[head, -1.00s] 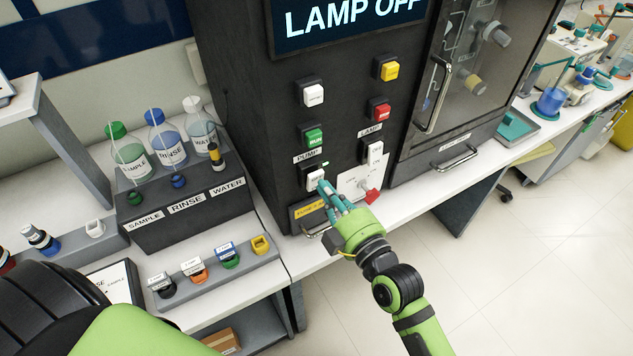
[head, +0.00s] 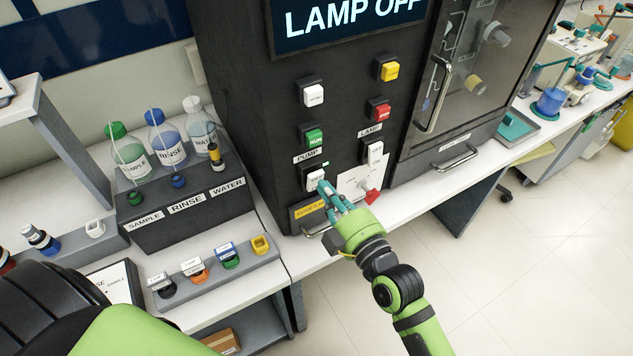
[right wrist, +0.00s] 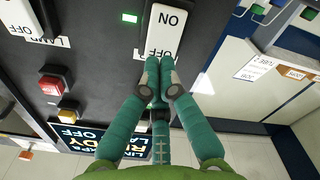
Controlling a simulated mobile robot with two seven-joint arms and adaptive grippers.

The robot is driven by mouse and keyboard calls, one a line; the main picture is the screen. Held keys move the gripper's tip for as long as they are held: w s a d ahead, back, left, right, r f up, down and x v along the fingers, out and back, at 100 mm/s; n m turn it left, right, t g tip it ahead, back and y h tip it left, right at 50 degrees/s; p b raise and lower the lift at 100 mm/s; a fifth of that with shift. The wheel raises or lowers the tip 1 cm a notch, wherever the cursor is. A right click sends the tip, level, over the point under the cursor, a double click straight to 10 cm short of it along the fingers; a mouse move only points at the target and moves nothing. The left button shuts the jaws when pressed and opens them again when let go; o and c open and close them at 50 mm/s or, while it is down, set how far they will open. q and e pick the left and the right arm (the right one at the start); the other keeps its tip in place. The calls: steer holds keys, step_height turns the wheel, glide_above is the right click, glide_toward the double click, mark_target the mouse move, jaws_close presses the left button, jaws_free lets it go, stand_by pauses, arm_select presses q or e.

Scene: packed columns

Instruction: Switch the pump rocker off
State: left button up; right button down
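The white pump rocker (head: 315,180) sits low on the dark cabinet front, under the PUMP label. In the right wrist view the rocker (right wrist: 164,30) is large and appears upside down, with ON and OFF printed on it. My right gripper (head: 324,188) is in front of the rocker's lower part. In the right wrist view its teal fingers (right wrist: 160,72) are shut together, empty, with the tips at the OFF end. They look touching or very near; I cannot tell which. A small green light (right wrist: 129,18) glows beside the rocker. My left gripper is out of view.
The white lamp rocker (head: 375,153) is to the right, above a red knob (head: 371,196) on a white plate. Green (head: 314,138), red (head: 380,111), yellow (head: 389,71) and white (head: 313,95) buttons sit above. A handle (head: 318,230) is below.

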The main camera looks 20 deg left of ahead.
steer(key=shift+b+x, duration=0.35)
steer(key=shift+x, duration=0.6)
stand_by(0.4)
steer(key=shift+p+v, duration=0.55)
steer(key=shift+v, duration=0.4)
steer(key=p+v, duration=0.1)
steer(key=v, duration=0.4)
steer(key=shift+p, duration=0.35)
